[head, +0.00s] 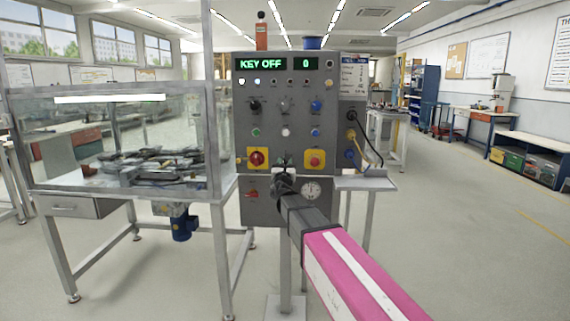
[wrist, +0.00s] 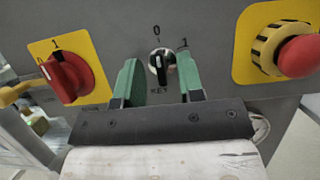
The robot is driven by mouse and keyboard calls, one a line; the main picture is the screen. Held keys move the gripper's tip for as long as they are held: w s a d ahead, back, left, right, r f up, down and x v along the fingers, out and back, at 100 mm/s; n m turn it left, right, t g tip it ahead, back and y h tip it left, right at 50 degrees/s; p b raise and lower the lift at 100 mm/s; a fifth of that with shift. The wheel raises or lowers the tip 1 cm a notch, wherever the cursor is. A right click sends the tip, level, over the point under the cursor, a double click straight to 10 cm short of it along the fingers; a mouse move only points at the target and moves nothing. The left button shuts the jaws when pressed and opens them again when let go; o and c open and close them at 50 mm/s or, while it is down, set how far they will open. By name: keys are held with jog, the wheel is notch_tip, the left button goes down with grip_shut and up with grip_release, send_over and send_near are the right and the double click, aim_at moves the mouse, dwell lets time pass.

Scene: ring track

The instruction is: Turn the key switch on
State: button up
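The key switch (wrist: 160,64) is a small black key grip in a round metal collar on the grey panel, with "0" above, "1" at upper right and "KEY" below. Its grip stands about upright, towards 0. My gripper (wrist: 158,72) is open, with one green finger on each side of the key switch and visible gaps to it. I cannot tell how far the fingertips are from the panel. In the head view my gripper (head: 285,181) is in front of the control panel (head: 272,98) and mostly hides the switch. The display (head: 262,64) reads "KEY OFF".
A red rotary switch (wrist: 68,76) on a yellow plate is left of the key, and a red mushroom button (wrist: 297,56) is on the right. A glass-walled bench (head: 120,140) stands left of the panel. A small shelf (head: 366,183) juts out at right. Open floor lies further right.

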jog(key=shift+w+r, duration=0.1)
jog(key=shift+w, duration=0.15)
grip_shut()
jog(key=shift+m, duration=0.4)
jog(key=m+g+h, duration=0.1)
jog(key=m+h, duration=0.1)
jog(key=m, duration=0.3)
jog(key=m+g+h, duration=0.1)
jog(key=m+h, duration=0.1)
jog(key=m, duration=0.3)
jog(key=m+g+h, duration=0.1)
jog(key=m+h, duration=0.1)
jog(key=m, duration=0.3)
jog(key=shift+w+r+h, duration=0.15)
jog(key=shift+r+h, duration=0.05)
jog(key=shift+h, duration=0.2)
jog(key=shift+m+g, duration=0.3)
jog(key=shift+m, duration=0.1)
